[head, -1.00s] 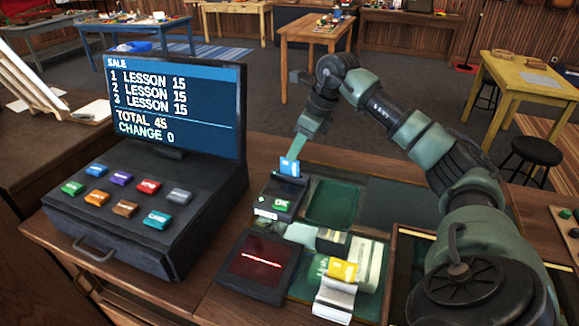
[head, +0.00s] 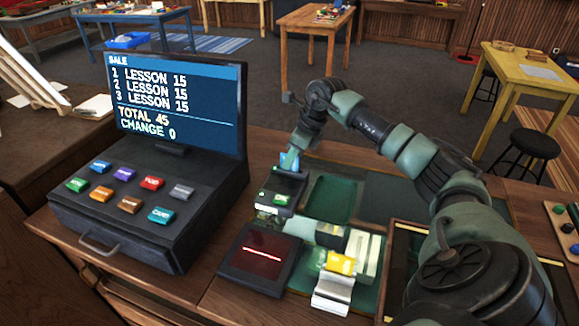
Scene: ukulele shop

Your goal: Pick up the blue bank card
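The blue bank card (head: 289,161) stands upright at the far end of the dark card terminal (head: 281,191), its upper part showing. My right gripper (head: 294,158) comes down from behind, its tip at the card's upper part and overlapping it in the head view. The fingers are small and partly hidden, so I cannot tell whether they are open or closed on the card. My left gripper is out of view.
A till with a screen (head: 172,102) and coloured keys stands on the left. A red-lit scanner pad (head: 262,258) lies in front of the terminal. A yellow card (head: 341,263) and paper lie right of it. A green tray (head: 331,199) beside the terminal looks empty.

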